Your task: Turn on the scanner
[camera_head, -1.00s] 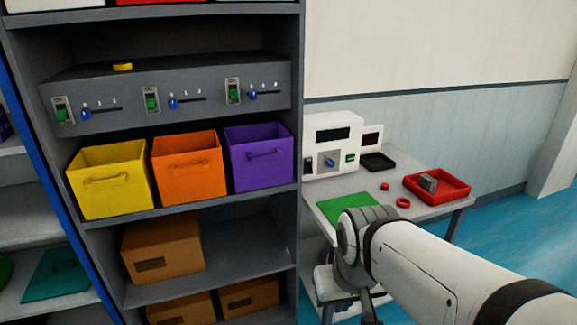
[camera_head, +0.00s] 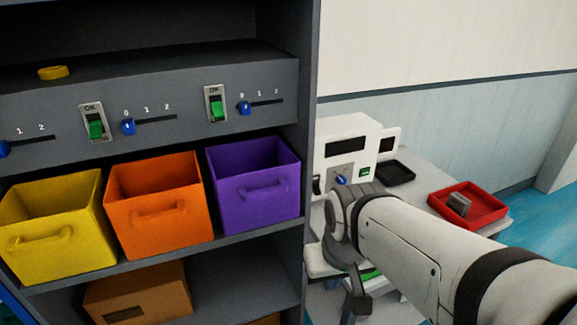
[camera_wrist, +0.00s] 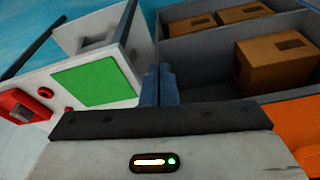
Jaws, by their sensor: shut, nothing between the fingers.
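A white machine (camera_head: 328,163), which looks like the scanner, stands on the table right of the shelf in the head view. Its front has a dark screen (camera_head: 345,150), a blue knob (camera_head: 341,180), a small green button or display (camera_head: 364,171) and a dark switch-like part (camera_head: 317,185) at the left edge. My arm covers the area just below it. My gripper (camera_wrist: 160,85) shows in the wrist view, its fingers shut and empty. The white table with a green mat (camera_wrist: 95,80) lies beyond the fingers to the left; the machine is not visible there.
The grey shelf holds yellow (camera_head: 50,235), orange (camera_head: 158,205) and purple (camera_head: 252,180) bins, left of the table. Above them is a panel with green switches (camera_head: 216,107) and blue sliders. A black tray (camera_head: 396,172) and a red tray (camera_head: 486,204) sit on the table.

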